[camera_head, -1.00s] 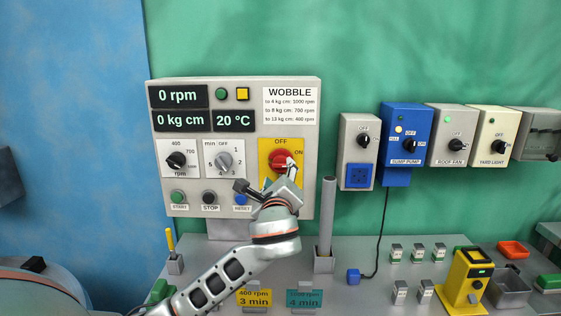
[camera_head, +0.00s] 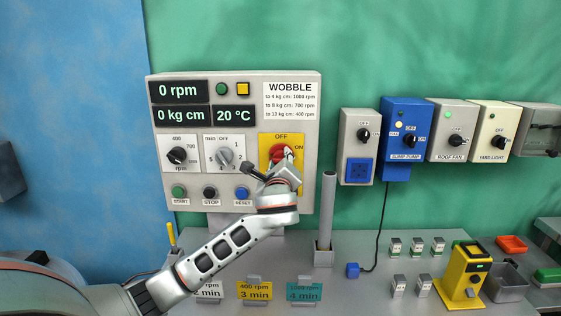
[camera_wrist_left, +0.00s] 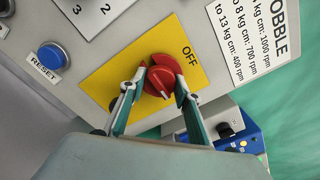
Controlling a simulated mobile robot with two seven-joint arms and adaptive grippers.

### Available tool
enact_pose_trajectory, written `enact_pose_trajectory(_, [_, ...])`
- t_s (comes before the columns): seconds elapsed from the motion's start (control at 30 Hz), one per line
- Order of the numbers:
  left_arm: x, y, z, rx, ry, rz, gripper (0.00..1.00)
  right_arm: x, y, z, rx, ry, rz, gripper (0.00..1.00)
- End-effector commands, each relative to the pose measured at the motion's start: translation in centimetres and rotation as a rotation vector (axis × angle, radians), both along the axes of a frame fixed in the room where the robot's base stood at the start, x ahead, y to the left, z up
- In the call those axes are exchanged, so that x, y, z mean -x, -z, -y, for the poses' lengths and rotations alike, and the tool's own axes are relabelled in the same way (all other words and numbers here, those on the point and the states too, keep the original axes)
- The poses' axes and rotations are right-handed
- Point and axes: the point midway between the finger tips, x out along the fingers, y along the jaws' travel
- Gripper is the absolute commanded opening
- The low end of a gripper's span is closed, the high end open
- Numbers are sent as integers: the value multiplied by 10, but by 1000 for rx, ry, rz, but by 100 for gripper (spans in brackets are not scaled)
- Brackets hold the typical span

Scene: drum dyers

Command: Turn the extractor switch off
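The extractor switch, taken to be the red rotary knob (camera_head: 279,153) on a yellow plate marked OFF and ON, is on the grey control panel (camera_head: 230,83). Its OFF label is above and ON is to the right. In the left wrist view, the knob (camera_wrist_left: 161,80) has its pale pointer mark turned away from OFF, roughly toward the ON side. My left gripper (camera_head: 285,168) is at the knob. In the left wrist view, its two fingers (camera_wrist_left: 160,83) straddle the knob, apart, one on each side; firm contact cannot be told. My right gripper is not in view.
A grey post (camera_head: 327,215) stands right of the panel. Further right are wall switch boxes, including the blue sump pump (camera_head: 407,112) box. A yellow device (camera_head: 464,272) and several small blocks are on the bench.

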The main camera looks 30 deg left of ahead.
Motion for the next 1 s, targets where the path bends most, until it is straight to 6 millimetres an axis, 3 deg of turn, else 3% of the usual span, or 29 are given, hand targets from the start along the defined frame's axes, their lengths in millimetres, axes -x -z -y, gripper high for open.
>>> enact_pose_trajectory(0.47, [0, 1, 0, 51, -1, 30, 11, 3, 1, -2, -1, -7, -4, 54])
enact_pose_trajectory(1.0, [0, 2, 1, 430, -1, 259, 11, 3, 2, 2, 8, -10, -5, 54])
